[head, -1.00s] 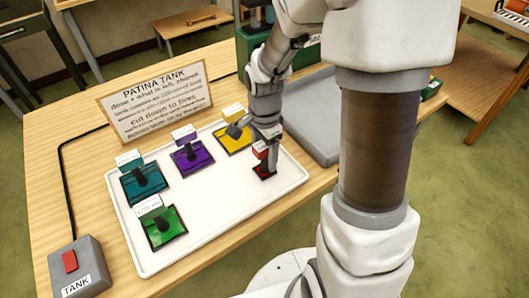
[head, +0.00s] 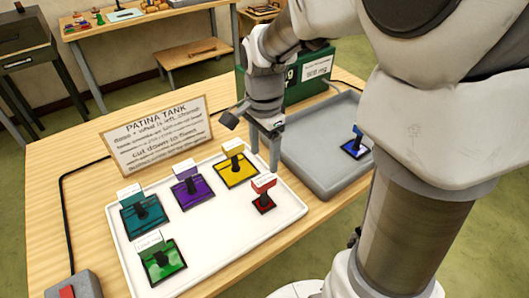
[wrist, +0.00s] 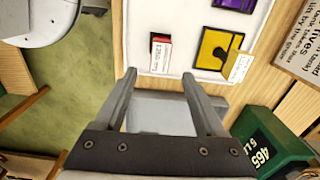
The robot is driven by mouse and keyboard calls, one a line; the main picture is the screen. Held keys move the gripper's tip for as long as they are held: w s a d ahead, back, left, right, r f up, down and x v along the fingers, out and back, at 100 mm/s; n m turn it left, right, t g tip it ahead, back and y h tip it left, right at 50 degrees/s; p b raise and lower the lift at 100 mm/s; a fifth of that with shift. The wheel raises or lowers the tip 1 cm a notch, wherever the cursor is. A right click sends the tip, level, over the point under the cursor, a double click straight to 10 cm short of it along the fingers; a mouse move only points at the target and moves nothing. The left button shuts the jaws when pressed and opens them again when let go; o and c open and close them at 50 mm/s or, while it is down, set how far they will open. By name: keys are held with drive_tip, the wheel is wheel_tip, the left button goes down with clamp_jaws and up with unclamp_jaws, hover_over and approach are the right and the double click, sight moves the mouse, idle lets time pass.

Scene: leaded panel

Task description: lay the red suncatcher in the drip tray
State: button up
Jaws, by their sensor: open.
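The red suncatcher (head: 263,205) is a small dark-edged red panel with a black stem and a red-and-white tag. It lies at the right end of the white tray (head: 218,250). It also shows in the wrist view (wrist: 154,52), beyond my fingertips. My gripper (head: 264,160) is open and empty, raised above and slightly behind the red suncatcher, apart from it. Its two spread fingers show in the wrist view (wrist: 160,78). The grey drip tray (head: 318,178) is to the right of the white tray. A blue suncatcher (head: 356,147) lies in its right part.
Teal (head: 144,213), purple (head: 193,190), yellow (head: 236,171) and green (head: 163,262) suncatchers lie on the white tray. A sign (head: 155,140) stands behind it. A green box (head: 310,72) stands behind the drip tray. The drip tray's left and middle floor is clear.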

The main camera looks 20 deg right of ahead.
drive_tip(key=s+r+n+t, duration=0.5)
drive_tip(key=s+r+n, duration=0.5)
drive_tip(key=s+n, duration=0.3)
drive_tip(key=shift+s+n, duration=0.3)
drive_tip(key=shift+n, duration=0.2)
